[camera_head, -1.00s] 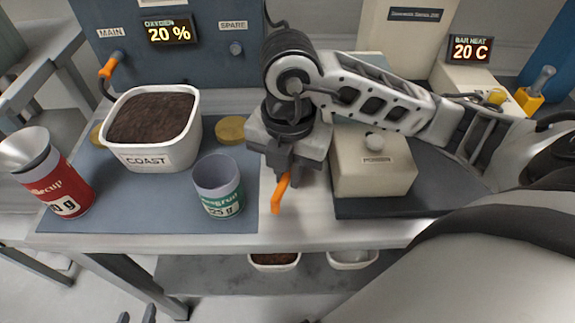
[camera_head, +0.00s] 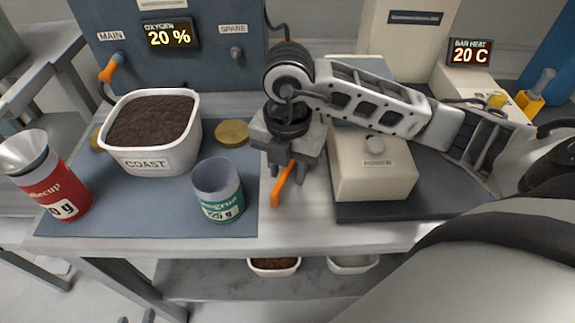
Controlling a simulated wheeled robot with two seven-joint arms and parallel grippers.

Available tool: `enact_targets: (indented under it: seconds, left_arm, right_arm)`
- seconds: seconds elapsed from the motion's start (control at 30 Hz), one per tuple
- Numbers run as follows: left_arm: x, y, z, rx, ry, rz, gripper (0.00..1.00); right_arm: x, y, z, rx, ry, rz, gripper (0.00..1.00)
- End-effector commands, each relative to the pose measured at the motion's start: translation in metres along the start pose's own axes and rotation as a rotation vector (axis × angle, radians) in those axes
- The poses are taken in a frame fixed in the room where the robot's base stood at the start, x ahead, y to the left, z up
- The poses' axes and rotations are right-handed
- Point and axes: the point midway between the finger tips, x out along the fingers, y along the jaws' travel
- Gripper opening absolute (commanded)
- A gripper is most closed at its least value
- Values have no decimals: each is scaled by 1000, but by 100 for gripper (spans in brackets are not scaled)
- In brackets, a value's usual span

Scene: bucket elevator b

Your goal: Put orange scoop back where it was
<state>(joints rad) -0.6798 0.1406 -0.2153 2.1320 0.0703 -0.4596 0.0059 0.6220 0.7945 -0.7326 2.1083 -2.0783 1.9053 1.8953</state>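The orange scoop (camera_head: 282,186) is a small orange piece at the table's front, between the blue-grey mat and the dark board. My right gripper (camera_head: 289,174) comes in from the right and points down at it. Its fingers are on either side of the scoop's upper part, and the rest of the scoop slants down to the lower left. Whether the fingers press on it is hard to see.
A white COAST tub (camera_head: 160,165) of dark grounds, a teal-labelled cup (camera_head: 219,190) and a red cup with a funnel (camera_head: 56,190) stand on the mat (camera_head: 120,215). A cream box (camera_head: 372,180) stands close on the right.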

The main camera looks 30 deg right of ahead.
Motion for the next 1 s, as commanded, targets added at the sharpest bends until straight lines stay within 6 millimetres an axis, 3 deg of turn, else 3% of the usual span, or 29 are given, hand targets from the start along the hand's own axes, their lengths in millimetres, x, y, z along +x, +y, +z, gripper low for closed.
enact_targets:
  seconds: [0.37, 0.8, 1.0]
  left_arm:
    - [-3, 0, -5, 5, 1, -3, 36]
    - [-9, -1, -5, 20, -25, -12, 36]
    - [-9, -2, -6, 33, -31, -17, 36]
  right_arm:
    - [-10, 1, 0, 0, -1, 3, 34]
    - [-101, 1, 1, 0, -5, 4, 34]
    - [-122, 0, 0, 1, -2, 2, 34]
